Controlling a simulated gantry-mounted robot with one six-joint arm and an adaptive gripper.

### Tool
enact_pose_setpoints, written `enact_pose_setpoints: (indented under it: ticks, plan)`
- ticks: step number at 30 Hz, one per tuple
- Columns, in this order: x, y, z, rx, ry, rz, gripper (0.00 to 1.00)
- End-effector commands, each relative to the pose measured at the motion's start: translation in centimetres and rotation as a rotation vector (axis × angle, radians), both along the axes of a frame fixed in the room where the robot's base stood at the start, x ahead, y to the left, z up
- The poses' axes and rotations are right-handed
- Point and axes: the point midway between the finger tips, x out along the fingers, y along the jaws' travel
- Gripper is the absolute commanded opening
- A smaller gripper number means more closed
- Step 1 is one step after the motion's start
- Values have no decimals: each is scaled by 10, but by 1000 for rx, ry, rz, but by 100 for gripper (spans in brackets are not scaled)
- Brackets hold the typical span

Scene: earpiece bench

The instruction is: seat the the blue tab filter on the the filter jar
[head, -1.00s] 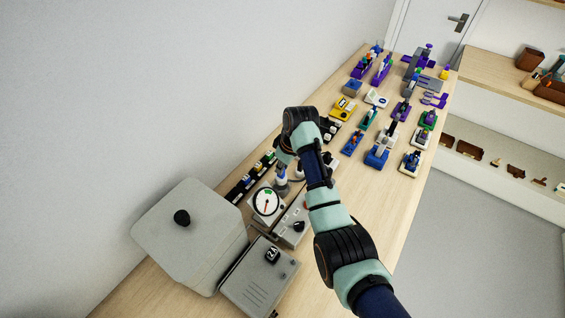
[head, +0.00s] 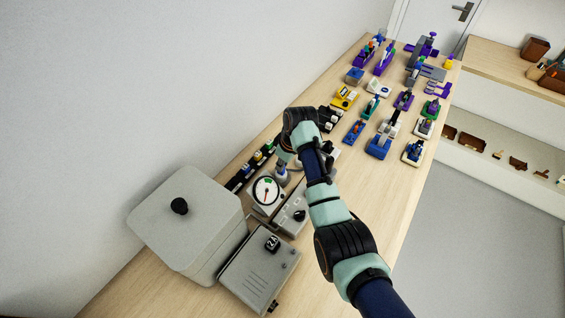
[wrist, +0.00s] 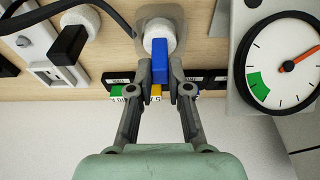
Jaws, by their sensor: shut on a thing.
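In the wrist view my gripper (wrist: 160,88) is shut on the blue tab filter (wrist: 160,64), with one finger on each side of its blue tab. A white, speckled round piece (wrist: 158,36) lies directly beyond the tab, over a grey rounded base. I cannot tell whether this piece belongs to the filter or is the filter jar, nor whether the two touch or are apart. In the head view my gripper (head: 282,164) is above the bench beside the dial gauge, and my arm hides part of that area.
The dial gauge (wrist: 284,62) stands close on the right in the wrist view. A black rack (head: 240,180) with coloured tabs lies along the wall side. A black-tabbed piece (wrist: 70,45) and a cable are at left. A large grey lidded box (head: 190,225) is nearby.

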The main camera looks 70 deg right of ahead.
Motion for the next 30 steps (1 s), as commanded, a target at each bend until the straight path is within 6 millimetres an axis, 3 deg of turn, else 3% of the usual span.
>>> enact_pose_setpoints:
  ticks: [30]
  plan:
    - [0,0,-5,0,0,0,0]
